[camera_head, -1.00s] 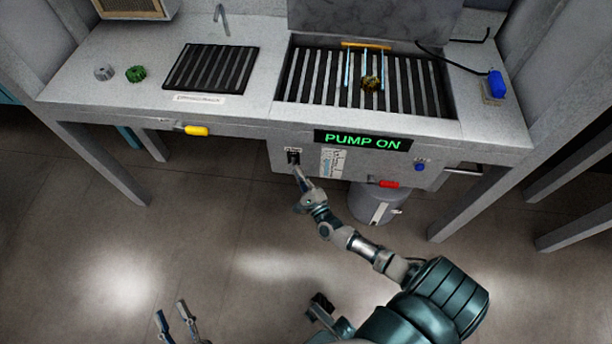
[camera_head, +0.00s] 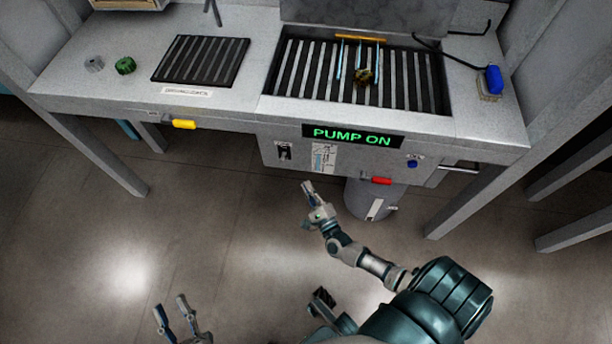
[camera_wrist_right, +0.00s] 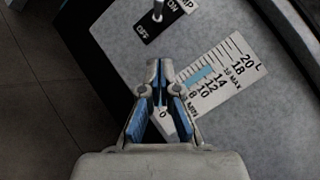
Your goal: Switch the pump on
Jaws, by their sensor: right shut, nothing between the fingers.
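The pump switch (camera_head: 284,151) is a small toggle on a dark plate on the front panel of the bench. In the right wrist view the switch (camera_wrist_right: 157,14) has ON and OFF marks, and its lever stands near the ON side. The display (camera_head: 352,135) above the panel reads PUMP ON in green. My right gripper (camera_head: 307,187) is shut and empty, below and a little right of the switch, apart from it. In the right wrist view its fingertips (camera_wrist_right: 159,66) meet below the switch. My left gripper (camera_head: 170,306) is open and empty at lower left, far from the bench.
A level scale (camera_head: 323,157) is right of the switch. A red handle (camera_head: 381,181), a blue button (camera_head: 412,163) and a grey bucket (camera_head: 371,200) are further right. A yellow handle (camera_head: 184,124) is at left. The floor before the bench is clear.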

